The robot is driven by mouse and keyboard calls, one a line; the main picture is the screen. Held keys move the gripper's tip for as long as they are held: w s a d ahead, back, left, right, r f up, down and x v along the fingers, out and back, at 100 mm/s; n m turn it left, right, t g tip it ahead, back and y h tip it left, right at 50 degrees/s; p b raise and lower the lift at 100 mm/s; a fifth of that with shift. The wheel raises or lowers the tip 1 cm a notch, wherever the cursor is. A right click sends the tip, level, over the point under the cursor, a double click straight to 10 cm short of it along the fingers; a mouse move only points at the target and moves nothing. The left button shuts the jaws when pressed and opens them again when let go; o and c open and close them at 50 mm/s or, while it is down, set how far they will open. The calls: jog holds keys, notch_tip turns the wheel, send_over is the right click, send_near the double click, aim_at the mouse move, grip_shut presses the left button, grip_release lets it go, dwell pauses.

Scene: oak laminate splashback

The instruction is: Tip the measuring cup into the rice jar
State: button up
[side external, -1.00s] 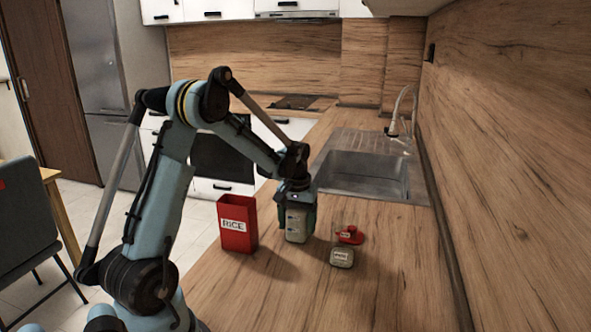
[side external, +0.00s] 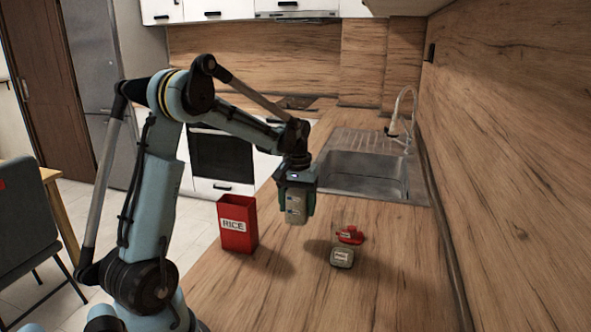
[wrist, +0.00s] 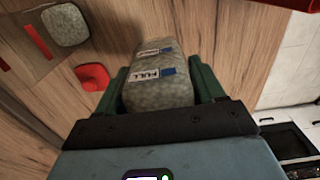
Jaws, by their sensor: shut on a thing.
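The red rice jar (side external: 237,226) stands upright on the counter with its top open and a white RICE label facing the side camera. A corner of the jar (wrist: 293,3) shows at the top right of the wrist view. My gripper (side external: 298,206) is shut on the measuring cup (side external: 296,214), a pale container with blue and white marks. It hangs roughly upright above the counter, to the right of the jar and apart from it. In the wrist view the cup (wrist: 158,92) sits between the green fingers, with grainy grey-beige contents and a FULL mark.
A small labelled container (side external: 342,257) and a red object (side external: 350,235) stand right of the cup, with a clear vessel (wrist: 24,36) beside them. The sink (side external: 365,174) lies behind. The wood splashback (side external: 510,140) bounds the right side. The front counter is clear.

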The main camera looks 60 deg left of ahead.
notch_tip(320, 180, up, 4)
jog(key=shift+f, duration=0.1)
jog(key=shift+w+d+r, duration=0.6)
jog(key=shift+r, duration=0.25)
jog(key=w+d+r+t+h, duration=0.1)
jog(key=w+d+r, duration=0.3)
jog(key=d, duration=0.4)
jog(key=w+d+r+t+h, duration=0.1)
jog(key=w+d+r, duration=0.2)
jog(key=d, duration=0.5)
jog(key=shift+w+r, duration=0.35)
jog(key=shift+r, duration=0.25)
jog(key=shift+w+d+f+t+h, duration=0.1)
jog(key=shift+f+t+h, duration=0.25)
jog(key=shift+f, duration=0.4)
jog(key=shift+d+f+t+h, duration=0.1)
jog(key=shift+f+t+h, duration=0.25)
jog(key=shift+f, duration=0.4)
jog(key=shift+f, duration=0.2)
